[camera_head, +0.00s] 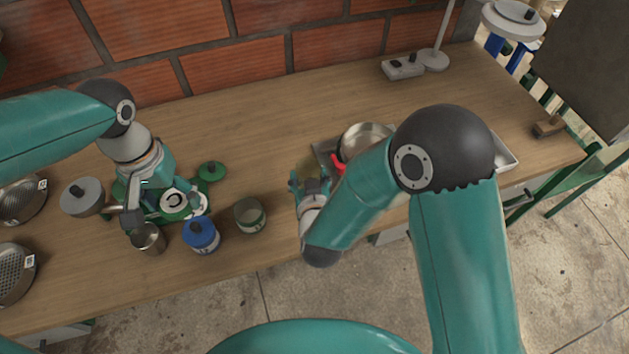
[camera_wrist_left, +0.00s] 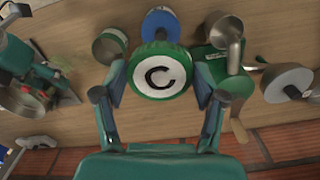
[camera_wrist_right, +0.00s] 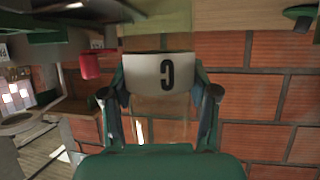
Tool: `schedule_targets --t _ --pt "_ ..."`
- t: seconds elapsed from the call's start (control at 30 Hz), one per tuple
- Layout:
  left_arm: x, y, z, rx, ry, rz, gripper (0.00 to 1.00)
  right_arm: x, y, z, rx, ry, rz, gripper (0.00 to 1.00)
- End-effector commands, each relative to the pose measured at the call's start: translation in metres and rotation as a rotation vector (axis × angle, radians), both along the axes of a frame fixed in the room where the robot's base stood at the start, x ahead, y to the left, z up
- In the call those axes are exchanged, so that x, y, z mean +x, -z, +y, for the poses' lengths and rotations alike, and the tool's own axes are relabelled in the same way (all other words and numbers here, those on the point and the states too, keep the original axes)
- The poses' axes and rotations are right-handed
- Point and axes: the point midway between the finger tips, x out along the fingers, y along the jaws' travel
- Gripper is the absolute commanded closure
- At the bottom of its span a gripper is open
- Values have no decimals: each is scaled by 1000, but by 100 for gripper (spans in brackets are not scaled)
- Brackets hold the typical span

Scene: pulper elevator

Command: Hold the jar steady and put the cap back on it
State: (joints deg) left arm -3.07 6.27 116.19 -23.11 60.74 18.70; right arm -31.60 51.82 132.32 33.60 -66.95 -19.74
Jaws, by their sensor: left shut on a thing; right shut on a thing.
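The green cap (camera_wrist_left: 159,75) has a white top disc with a black C. My left gripper (camera_head: 168,206) is shut on it at the left of the table, and it also shows in the head view (camera_head: 176,201). The jar (camera_wrist_right: 164,74) is clear glass with a white label and a black C. My right gripper (camera_head: 312,181) is shut around its sides near the middle of the table. The cap and the jar are well apart. In the head view the jar is mostly hidden by my right gripper; its mouth cannot be seen clearly.
A blue-lidded jar (camera_head: 201,236), an open labelled jar (camera_head: 250,216) and a metal cup (camera_head: 148,238) stand between the grippers and the front edge. A metal pot (camera_head: 364,138) is right of my right gripper. The back middle is clear.

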Motion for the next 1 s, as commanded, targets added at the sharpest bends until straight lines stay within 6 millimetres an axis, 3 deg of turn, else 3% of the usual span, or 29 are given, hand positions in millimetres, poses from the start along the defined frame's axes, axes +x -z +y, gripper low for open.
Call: schedule_targets --t 0.3,0.5,0.7,1.0 --pt "0 -2 0 0 0 0 43 1 -90 0 8 1 -10 84" --pt "0 -9 0 0 0 0 43 1 -139 0 4 2 -7 84" --pt "0 -13 0 0 1 0 43 1 -166 0 2 2 -4 84" --pt "0 -14 0 0 1 0 43 0 -173 -1 -1 0 -2 84"
